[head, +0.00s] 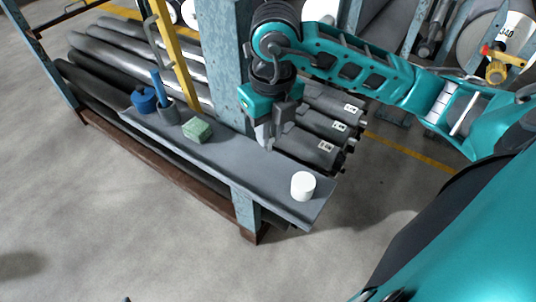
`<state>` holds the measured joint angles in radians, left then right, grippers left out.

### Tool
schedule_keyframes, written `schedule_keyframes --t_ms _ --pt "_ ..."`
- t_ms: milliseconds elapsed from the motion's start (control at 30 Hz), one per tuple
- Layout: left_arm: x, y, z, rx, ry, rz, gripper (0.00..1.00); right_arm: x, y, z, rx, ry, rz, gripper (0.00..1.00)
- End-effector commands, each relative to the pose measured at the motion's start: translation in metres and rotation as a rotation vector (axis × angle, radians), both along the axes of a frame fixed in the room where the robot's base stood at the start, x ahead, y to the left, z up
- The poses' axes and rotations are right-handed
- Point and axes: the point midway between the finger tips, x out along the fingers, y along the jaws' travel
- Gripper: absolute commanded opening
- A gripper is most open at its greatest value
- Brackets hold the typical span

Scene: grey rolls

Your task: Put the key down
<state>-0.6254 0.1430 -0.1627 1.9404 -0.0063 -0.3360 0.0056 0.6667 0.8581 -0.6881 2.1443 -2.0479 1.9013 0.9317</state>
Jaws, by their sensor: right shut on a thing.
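My right gripper (268,144) points down at the back edge of the grey shelf (240,163), between a green block and a white cylinder. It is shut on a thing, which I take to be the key. The key itself is too small or too hidden by the fingers to make out. I cannot tell whether it touches the shelf. My left gripper is not in view.
The green block (197,130), a grey cup (168,113) and a blue object (144,101) stand left on the shelf. The white cylinder (303,185) stands near its right end. Grey rolls (312,146) lie behind. A yellow post (176,60) rises at left. The shelf's middle is clear.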

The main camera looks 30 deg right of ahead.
Motion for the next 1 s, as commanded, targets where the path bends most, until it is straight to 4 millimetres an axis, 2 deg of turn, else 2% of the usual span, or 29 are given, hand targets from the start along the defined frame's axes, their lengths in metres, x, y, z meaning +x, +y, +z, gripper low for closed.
schedule_keyframes --t_ms 33,100,367,600,933,967,1000 --pt "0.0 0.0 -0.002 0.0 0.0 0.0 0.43 -0.001 0.0 -0.013 0.0 0.005 -0.002 0.0" --pt "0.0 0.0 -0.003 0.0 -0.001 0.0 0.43 -0.001 0.0 -0.023 -0.001 0.003 -0.001 0.0" --pt "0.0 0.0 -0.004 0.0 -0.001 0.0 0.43 0.0 0.0 -0.042 0.0 0.001 -0.001 0.0" --pt "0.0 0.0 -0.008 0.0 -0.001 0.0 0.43 0.0 0.0 -0.075 0.0 0.001 -0.001 0.0" --pt "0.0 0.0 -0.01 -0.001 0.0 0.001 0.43 0.0 0.0 -0.079 0.0 -0.001 0.0 0.0" --pt "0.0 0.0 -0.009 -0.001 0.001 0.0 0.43 0.0 0.0 -0.078 0.0 -0.001 0.0 0.21" --pt "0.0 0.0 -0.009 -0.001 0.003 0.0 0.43 0.0 0.0 -0.077 0.0 -0.001 0.0 0.25"
